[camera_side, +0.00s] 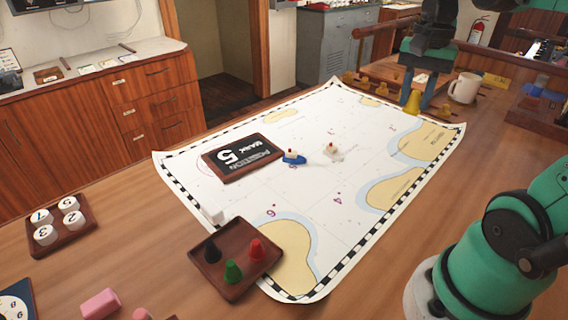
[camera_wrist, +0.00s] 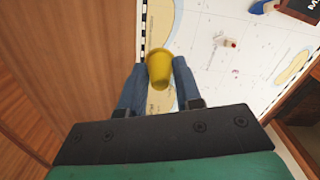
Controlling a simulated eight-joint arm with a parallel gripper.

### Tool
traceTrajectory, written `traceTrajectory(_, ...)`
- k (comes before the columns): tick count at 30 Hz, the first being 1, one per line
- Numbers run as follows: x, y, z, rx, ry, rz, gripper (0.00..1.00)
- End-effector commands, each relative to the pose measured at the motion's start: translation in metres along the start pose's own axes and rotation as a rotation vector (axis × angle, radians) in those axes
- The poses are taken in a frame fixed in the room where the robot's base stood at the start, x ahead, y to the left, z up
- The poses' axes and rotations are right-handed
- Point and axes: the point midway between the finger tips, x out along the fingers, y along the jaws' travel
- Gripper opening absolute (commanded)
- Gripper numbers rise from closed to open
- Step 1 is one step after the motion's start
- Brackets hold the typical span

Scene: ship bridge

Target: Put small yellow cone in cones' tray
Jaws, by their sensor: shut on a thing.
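The small yellow cone (camera_side: 412,102) is between the fingers of my gripper (camera_side: 418,92), near the far right edge of the chart in the side view. In the wrist view the yellow cone (camera_wrist: 160,68) sits between the two blue fingertips of my gripper (camera_wrist: 160,76), which are shut on it. I cannot tell whether it touches the surface below. The cones' tray (camera_side: 232,240) is a brown wooden tray at the chart's near left corner. It holds a black cone (camera_side: 212,251), a green cone (camera_side: 233,272) and a red cone (camera_side: 256,250).
A dark position board (camera_side: 243,157), a blue boat piece (camera_side: 294,158) and a white boat piece (camera_side: 333,151) lie on the chart (camera_side: 300,215). A white mug (camera_side: 465,88) stands near my gripper. A tray of white numbered discs (camera_side: 62,226) is at left.

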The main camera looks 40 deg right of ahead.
Motion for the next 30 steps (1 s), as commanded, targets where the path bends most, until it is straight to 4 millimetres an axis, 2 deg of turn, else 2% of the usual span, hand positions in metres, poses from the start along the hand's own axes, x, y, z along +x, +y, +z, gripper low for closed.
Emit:
traceTrajectory(4, -0.008, -0.016, 0.005, -0.036, 0.000, 0.000, 0.00)
traceTrajectory(8, -0.013, -0.054, 0.021, -0.117, 0.000, -0.001, 0.00)
traceTrajectory(11, -0.016, -0.093, 0.046, -0.200, 0.000, -0.001, 0.00)
traceTrajectory(14, -0.018, -0.131, 0.081, -0.286, 0.001, -0.001, 0.00)
traceTrajectory(18, -0.018, -0.171, 0.138, -0.395, 0.000, -0.002, 0.00)
traceTrajectory(21, -0.017, -0.189, 0.177, -0.459, 0.000, -0.002, 0.00)
traceTrajectory(24, -0.016, -0.199, 0.208, -0.504, 0.000, -0.003, 0.00)
traceTrajectory(27, -0.015, -0.204, 0.228, -0.532, 0.000, -0.003, 0.00)
traceTrajectory(30, -0.011, -0.206, 0.237, -0.545, 0.000, -0.003, 0.00)
